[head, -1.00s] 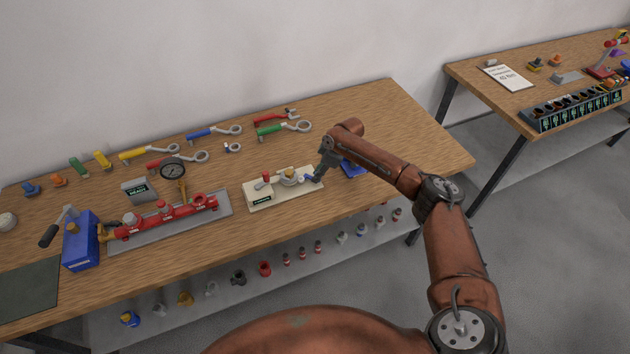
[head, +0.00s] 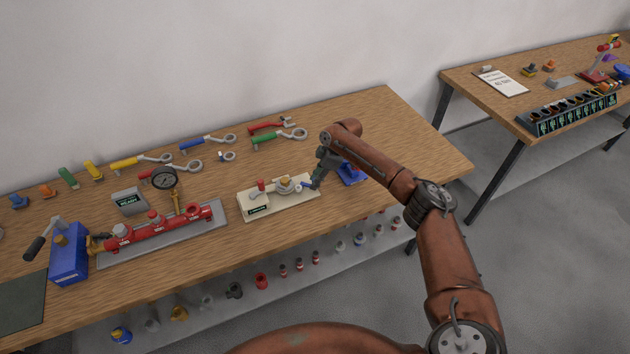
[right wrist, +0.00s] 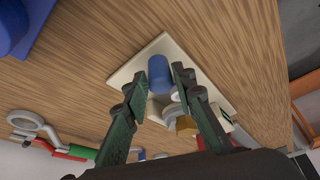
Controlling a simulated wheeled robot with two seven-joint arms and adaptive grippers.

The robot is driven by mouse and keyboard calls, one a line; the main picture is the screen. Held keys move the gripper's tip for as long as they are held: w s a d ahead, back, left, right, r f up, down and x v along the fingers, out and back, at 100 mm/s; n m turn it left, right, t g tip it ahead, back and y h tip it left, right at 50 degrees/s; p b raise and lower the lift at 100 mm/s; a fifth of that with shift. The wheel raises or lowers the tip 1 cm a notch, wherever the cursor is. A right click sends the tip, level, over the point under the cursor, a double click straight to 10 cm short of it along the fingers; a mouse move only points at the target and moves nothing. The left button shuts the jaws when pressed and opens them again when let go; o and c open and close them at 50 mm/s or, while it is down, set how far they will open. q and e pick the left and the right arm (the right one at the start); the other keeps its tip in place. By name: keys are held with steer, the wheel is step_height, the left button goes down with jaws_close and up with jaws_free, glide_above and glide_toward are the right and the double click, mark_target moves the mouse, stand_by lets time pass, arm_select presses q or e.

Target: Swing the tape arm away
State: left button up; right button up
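A cream base (head: 262,206) stands on the wooden table, with a red knob (head: 261,187) and a round metal fitting (head: 287,186) on it. A blue, rounded handle (head: 307,185) sticks out on the side by my right gripper, probably the tape arm's end. In the right wrist view this blue handle (right wrist: 158,72) shows between and just beyond the tips of my right gripper (right wrist: 163,78). The fingers are apart, with a narrow gap beside the handle; I cannot tell whether either touches it. My left gripper is out of view.
A blue holder (head: 351,173) sits just right of the base. A red pipe manifold (head: 160,228) with a gauge (head: 163,178) and a blue pump box (head: 70,254) stand to the left. Several wrenches lie along the back. The table's right end is mostly clear.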

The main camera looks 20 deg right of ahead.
steer(key=shift+o, duration=1.4)
steer(key=v, duration=1.2)
steer(key=shift+f, duration=0.1)
